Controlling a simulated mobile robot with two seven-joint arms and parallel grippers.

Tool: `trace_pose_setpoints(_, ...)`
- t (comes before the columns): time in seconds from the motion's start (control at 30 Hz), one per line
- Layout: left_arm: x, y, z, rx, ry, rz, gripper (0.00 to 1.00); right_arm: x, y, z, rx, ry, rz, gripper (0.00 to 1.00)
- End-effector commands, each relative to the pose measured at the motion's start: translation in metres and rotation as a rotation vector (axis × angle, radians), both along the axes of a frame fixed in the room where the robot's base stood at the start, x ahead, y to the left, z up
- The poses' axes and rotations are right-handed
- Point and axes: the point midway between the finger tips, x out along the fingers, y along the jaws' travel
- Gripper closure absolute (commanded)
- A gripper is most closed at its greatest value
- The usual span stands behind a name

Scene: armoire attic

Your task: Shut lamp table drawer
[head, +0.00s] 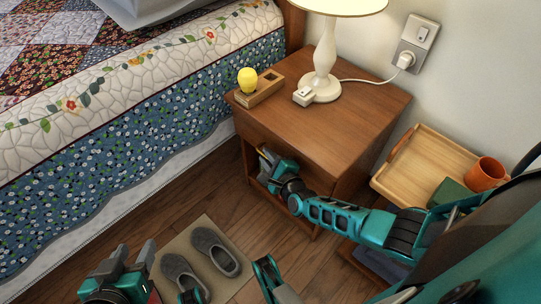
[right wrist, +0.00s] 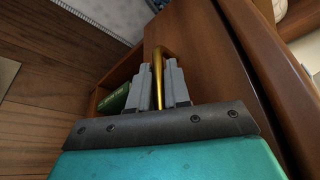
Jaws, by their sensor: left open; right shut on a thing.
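The wooden lamp table (head: 330,115) stands beside the bed, with its front toward the lower left. Its drawer front (head: 262,137) is below the top edge and also shows in the right wrist view (right wrist: 205,50). It looks nearly flush, but I cannot tell how far it is in. My right gripper (head: 265,160) is at the table front, partly hidden by its own arm. In the right wrist view its grey fingers (right wrist: 160,85) are shut on the brass drawer handle (right wrist: 159,58). My left gripper (head: 133,258) is open and empty, low over the floor at the lower left.
A lamp (head: 322,75) and a wooden holder with a yellow egg-shaped thing (head: 248,78) stand on the table. A tray (head: 430,158) with an orange mug (head: 486,173) is at the right. Grey slippers (head: 215,250) lie on a mat. A green object (right wrist: 113,99) sits in the open compartment.

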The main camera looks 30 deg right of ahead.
Motion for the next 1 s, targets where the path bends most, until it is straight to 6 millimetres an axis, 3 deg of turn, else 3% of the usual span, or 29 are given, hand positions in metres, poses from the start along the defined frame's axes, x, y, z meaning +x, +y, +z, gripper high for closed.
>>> trace_pose_setpoints(0.43,0.0,-0.001,0.0,-0.002,0.0,-0.001,0.53,0.0,-0.002,0.001,-0.004,-0.002,-0.007,1.0)
trace_pose_setpoints(0.47,0.0,-0.001,0.0,-0.002,0.0,-0.001,0.53,0.0,-0.002,0.001,-0.004,-0.002,-0.008,0.81)
trace_pose_setpoints(0.5,0.0,-0.001,0.0,-0.001,0.0,0.0,0.53,0.0,-0.002,0.001,-0.004,-0.003,-0.008,0.77)
trace_pose_setpoints(0.73,0.0,-0.001,0.001,-0.001,0.0,0.0,0.53,-0.001,-0.002,0.002,-0.003,-0.002,-0.008,0.77)
trace_pose_setpoints(0.87,0.0,0.0,0.008,-0.001,-0.004,0.002,0.53,-0.013,-0.002,0.005,-0.003,0.0,-0.007,0.77)
trace_pose_setpoints(1.0,0.001,0.002,0.018,0.001,-0.012,0.007,0.53,-0.039,-0.001,0.011,-0.004,0.003,-0.003,0.77)
